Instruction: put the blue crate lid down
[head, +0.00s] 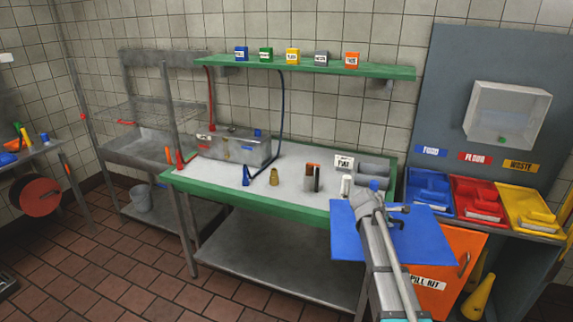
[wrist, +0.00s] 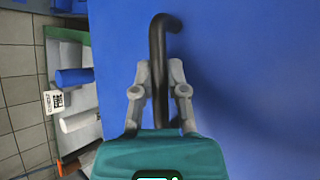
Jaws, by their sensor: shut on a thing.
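The blue crate lid (head: 428,240) is a flat blue panel at the right front of the green-edged table in the head view. It fills most of the wrist view (wrist: 255,60). A black bent handle (wrist: 158,45) stands out from it. My gripper (wrist: 159,98) is shut on this handle, with one finger on each side. In the head view my arm covers part of the lid, and the lid hides part of the table's front right corner and the orange spill kit cabinet. I cannot tell whether the lid touches them.
The green-edged table (head: 225,185) carries a metal box (head: 235,148), small bottles and rolls at the back right. Blue (head: 430,188), red (head: 478,197) and yellow (head: 530,208) trays stand to the right. An orange spill kit cabinet (head: 458,250) is below. The table's front middle is fairly clear.

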